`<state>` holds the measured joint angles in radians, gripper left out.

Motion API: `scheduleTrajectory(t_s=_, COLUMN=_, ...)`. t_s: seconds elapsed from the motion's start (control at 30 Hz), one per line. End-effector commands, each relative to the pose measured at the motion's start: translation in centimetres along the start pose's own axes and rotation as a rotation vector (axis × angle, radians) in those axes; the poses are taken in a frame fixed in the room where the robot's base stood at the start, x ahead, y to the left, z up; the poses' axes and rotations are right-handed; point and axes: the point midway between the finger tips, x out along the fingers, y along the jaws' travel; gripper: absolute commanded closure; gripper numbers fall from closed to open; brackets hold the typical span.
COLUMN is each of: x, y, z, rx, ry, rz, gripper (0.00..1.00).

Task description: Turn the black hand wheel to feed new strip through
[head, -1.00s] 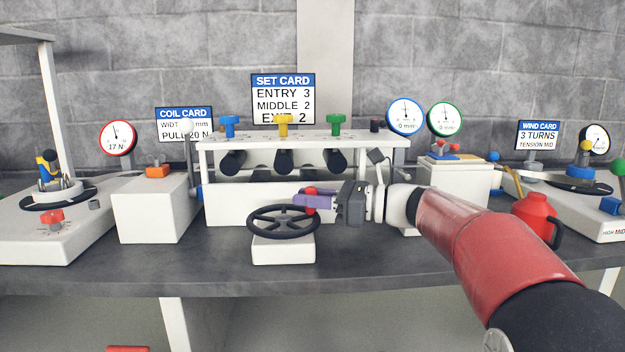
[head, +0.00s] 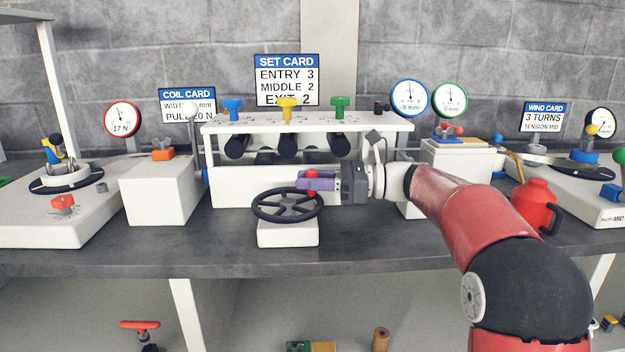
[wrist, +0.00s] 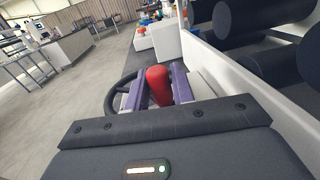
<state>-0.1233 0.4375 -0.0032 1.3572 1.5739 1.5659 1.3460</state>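The black hand wheel (head: 262,211) lies nearly flat on a white block (head: 288,234) at the table's front, below the roller stand. Its red knob (head: 312,180) stands up at the far right part of the rim. My gripper (head: 314,181) reaches in from the right with purple fingers around the knob. In the wrist view the red knob (wrist: 158,84) sits between the two fingers (wrist: 160,90), with no clear gap on either side. Part of the wheel rim (wrist: 112,96) shows to the left of the fingers.
The white roller stand (head: 245,187) with black rollers is close behind my gripper. A white box (head: 158,190) stands left of the wheel and a red can (head: 535,203) to the right. The set card (head: 287,80) reads Entry 3, Middle 2, Exit 2.

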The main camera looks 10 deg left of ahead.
Motion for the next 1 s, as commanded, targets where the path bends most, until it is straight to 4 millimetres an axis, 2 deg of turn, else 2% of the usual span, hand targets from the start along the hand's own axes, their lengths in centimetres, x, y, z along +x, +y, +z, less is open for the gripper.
scheduleTrajectory(t_s=0.03, x=0.0, y=0.0, z=0.0, rx=0.0, ry=0.0, rz=0.001, gripper=0.68)
scheduleTrajectory(t_s=0.1, x=0.0, y=0.0, z=0.0, rx=0.0, ry=0.0, rz=0.001, gripper=0.6)
scheduleTrajectory(t_s=0.43, x=-0.5, y=0.0, z=0.0, rx=0.001, ry=0.0, rz=-0.001, gripper=0.6)
scheduleTrajectory(t_s=0.8, x=-6.3, y=-0.1, z=-0.1, rx=0.001, ry=0.0, rz=-0.002, gripper=0.6)
scheduleTrajectory(t_s=1.0, x=-7.7, y=0.0, z=0.0, rx=0.0, ry=0.0, rz=0.0, gripper=0.6)
